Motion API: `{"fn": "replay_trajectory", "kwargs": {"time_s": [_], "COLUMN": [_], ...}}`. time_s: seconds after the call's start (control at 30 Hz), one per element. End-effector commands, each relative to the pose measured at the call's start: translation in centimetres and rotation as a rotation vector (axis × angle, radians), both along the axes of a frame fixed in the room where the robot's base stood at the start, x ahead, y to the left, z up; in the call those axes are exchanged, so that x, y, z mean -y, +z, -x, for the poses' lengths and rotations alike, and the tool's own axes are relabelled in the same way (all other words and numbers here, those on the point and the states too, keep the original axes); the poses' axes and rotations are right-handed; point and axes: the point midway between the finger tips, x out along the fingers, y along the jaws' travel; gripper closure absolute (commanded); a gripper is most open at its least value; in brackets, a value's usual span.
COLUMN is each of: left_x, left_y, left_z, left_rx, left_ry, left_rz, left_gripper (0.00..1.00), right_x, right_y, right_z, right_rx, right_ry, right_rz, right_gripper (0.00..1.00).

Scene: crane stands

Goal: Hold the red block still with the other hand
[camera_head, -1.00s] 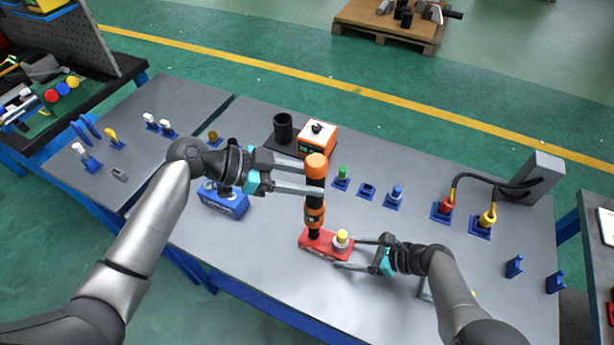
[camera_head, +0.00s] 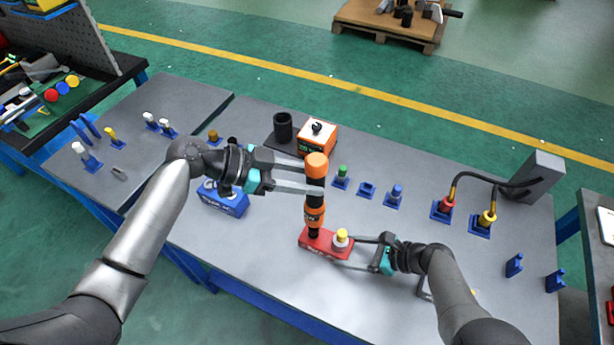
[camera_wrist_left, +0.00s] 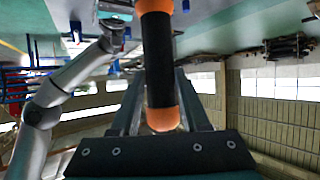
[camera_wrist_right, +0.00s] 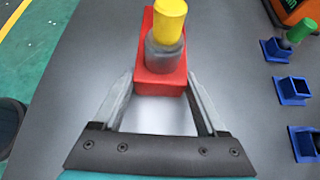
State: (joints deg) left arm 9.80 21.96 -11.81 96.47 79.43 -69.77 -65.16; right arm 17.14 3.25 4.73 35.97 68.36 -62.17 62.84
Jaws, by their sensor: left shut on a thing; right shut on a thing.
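The red block (camera_head: 322,245) lies on the grey table, with a yellow-topped grey piece (camera_head: 342,238) upright on its right part. My right gripper (camera_head: 352,252) is shut on the red block's right end; in the right wrist view the fingers flank the block (camera_wrist_right: 163,84). My left gripper (camera_head: 318,178) is shut on an orange and black tool (camera_head: 315,212), held upright with its lower tip at the block's left part. The left wrist view shows the tool (camera_wrist_left: 158,60) between the fingers. Whether the tip touches the block or sits in a hole is hidden.
A blue block (camera_head: 222,200) lies left of the tool. An orange and white box (camera_head: 317,138) and a black cup (camera_head: 283,127) stand behind. Blue holders with green and blue pegs (camera_head: 342,177) and red and yellow plugs (camera_head: 445,205) stand to the right.

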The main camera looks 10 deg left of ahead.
Motion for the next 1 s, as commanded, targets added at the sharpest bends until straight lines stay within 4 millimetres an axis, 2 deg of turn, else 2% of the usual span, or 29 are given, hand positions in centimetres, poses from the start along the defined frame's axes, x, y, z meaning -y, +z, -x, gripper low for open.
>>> {"fn": "replay_trajectory", "kwargs": {"time_s": [0.17, 1.0], "left_x": [0.1, 0.1], "left_y": [0.2, -1.3], "left_z": [-0.1, -0.1], "left_rx": [0.006, 0.005], "left_ry": [0.001, 0.001], "left_rz": [0.007, 0.008], "left_gripper": [1.00, 1.00], "right_x": [0.1, 0.1], "right_y": [0.0, 0.0], "right_z": [-0.1, -0.1], "right_rx": [0.002, 0.002], "right_ry": [-0.001, -0.001], "right_rz": [0.002, 0.002], "right_gripper": [1.00, 1.00]}}
